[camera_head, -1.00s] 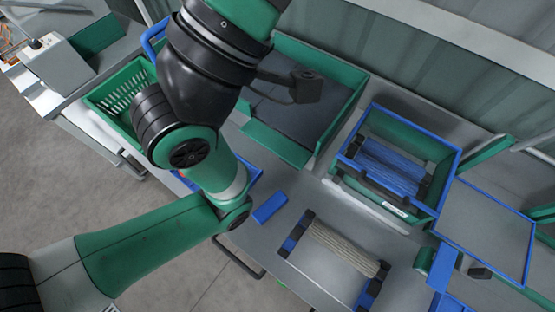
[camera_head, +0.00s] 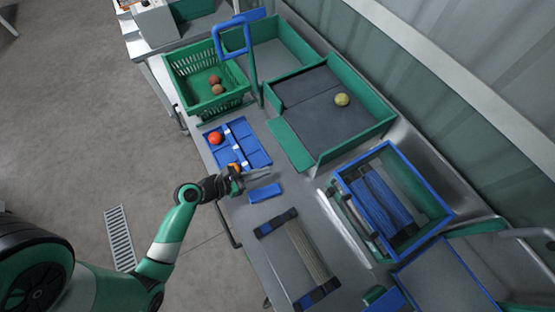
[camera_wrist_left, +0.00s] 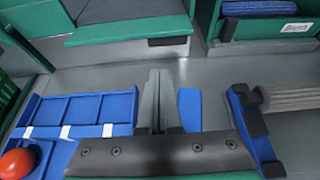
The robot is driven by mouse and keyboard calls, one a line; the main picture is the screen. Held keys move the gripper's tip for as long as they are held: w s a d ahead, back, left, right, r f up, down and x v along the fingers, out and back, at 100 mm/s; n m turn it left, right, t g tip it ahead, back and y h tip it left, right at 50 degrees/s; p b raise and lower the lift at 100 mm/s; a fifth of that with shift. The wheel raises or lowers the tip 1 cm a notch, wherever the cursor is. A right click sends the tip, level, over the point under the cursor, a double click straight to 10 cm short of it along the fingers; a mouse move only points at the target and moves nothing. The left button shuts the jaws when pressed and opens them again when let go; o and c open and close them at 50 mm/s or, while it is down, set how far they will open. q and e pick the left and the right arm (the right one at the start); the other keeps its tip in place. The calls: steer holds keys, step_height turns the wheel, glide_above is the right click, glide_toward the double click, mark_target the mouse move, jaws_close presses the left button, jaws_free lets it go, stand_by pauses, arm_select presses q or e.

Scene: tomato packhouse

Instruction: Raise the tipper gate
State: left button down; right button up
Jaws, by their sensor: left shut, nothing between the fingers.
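The tipper looks like a green-walled bin with a dark grey bed (camera_head: 318,105), with one pale yellow-green tomato (camera_head: 342,100) on it. A green flap (camera_head: 290,145) lies along its near side; it also shows in the wrist view (camera_wrist_left: 130,32). A blue looped handle (camera_head: 232,38) stands on a green post (camera_head: 253,78) beside the bin. I cannot tell which of these parts is the gate. My left gripper (camera_head: 266,174) is shut and empty over the bench, between the blue tray and a blue block, apart from the flap. Its fingers also show in the wrist view (camera_wrist_left: 157,95). My right gripper is not shown.
A blue divided tray (camera_head: 255,143) holds a red tomato (camera_head: 215,138). A green crate (camera_head: 180,85) holds two tomatoes. A blue block (camera_head: 265,193) and a roller frame (camera_head: 302,255) lie on the bench. A blue-rimmed box (camera_head: 350,205) stands to the right.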

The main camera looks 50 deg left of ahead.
mark_target(289, 144)
arm_select(q)
steer(key=b+x, duration=0.2)
steer(key=x, duration=0.6)
steer(key=shift+w+f, duration=0.25)
steer(key=shift+w+d+f, duration=0.1)
steer(key=shift+w, duration=0.35)
